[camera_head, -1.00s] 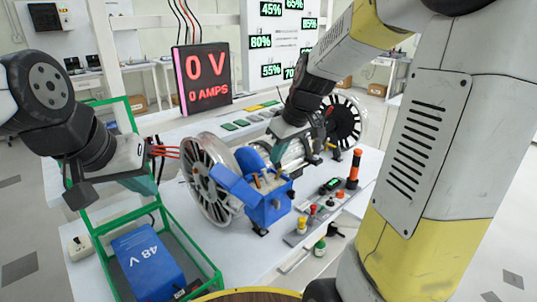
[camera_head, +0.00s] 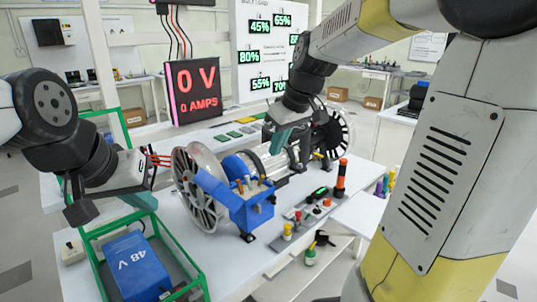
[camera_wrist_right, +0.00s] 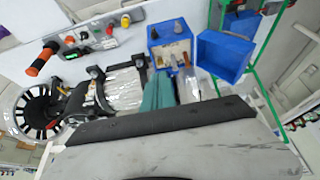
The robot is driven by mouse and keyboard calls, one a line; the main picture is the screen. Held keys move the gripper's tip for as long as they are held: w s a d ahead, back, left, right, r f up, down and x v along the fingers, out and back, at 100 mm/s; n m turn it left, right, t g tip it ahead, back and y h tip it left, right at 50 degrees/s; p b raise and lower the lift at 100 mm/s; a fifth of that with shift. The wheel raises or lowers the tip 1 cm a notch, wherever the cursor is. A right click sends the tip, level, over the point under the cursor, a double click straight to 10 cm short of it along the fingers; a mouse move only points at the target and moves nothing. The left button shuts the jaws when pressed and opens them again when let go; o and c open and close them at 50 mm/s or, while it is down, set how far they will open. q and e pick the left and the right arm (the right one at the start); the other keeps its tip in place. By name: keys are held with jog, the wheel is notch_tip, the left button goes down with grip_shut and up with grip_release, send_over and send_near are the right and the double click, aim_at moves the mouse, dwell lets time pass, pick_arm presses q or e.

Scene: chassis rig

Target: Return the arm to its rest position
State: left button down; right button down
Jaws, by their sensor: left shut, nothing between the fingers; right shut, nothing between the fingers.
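My right gripper (camera_head: 288,142) reaches in from the upper right, over the motor rig on the white table. Its fingers point down near the silver motor cylinder (camera_head: 268,160); I cannot tell whether they touch it. In the right wrist view its teal fingers (camera_wrist_right: 159,93) are together with nothing between them, and the blue terminal box (camera_wrist_right: 172,45) with its open lid lies beyond. My left gripper (camera_head: 143,200) is at the left, above the green frame, shut and empty. The blue terminal box also shows in the head view (camera_head: 252,210).
A blue 48 V battery (camera_head: 138,268) sits in a green frame (camera_head: 192,268) at the front left. A display (camera_head: 196,88) reads 0 V, 0 AMPS. A control panel (camera_head: 305,215) with an orange-handled lever (camera_head: 341,176) lies right of the rig. Spoked wheels (camera_head: 198,195) stand at the rig's ends.

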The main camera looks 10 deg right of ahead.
jog(key=shift+s+r, duration=0.1)
jog(key=s+d+f+m+t, duration=0.1)
jog(key=s+m, duration=0.5)
jog(key=s, duration=1.1)
jog(key=shift+s+f+t, duration=0.15)
jog(key=shift+s+t, duration=0.05)
jog(key=shift+t, duration=0.4)
dwell(0.6)
